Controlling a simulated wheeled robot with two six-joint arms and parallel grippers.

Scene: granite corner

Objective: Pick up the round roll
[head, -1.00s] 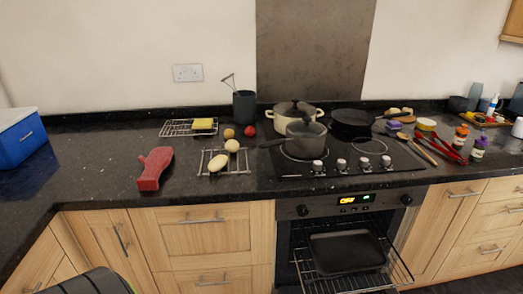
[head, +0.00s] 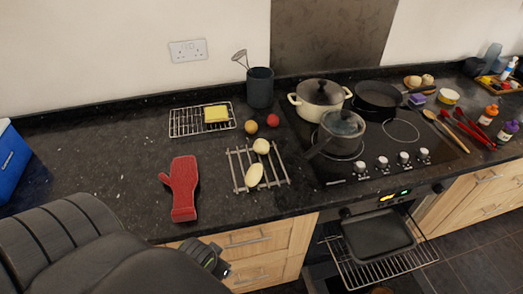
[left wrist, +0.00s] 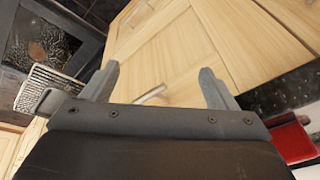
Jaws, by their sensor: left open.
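The round roll (head: 261,146) is small and pale. It lies at the back of a metal rack (head: 233,165) on the dark counter, with a longer pale roll (head: 254,175) in front of it. My left gripper (left wrist: 158,85) is open and empty in the left wrist view, its fingers apart against wooden cupboard fronts. The round roll does not show in the left wrist view. My right gripper is not in view.
A red oven mitt (head: 183,188) lies left of the rack. A wire rack with a yellow sponge (head: 216,114), a potato (head: 251,128), a tomato (head: 273,120) and a utensil pot (head: 260,88) stand behind. A saucepan (head: 341,130) is close right. The oven (head: 378,235) is open below.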

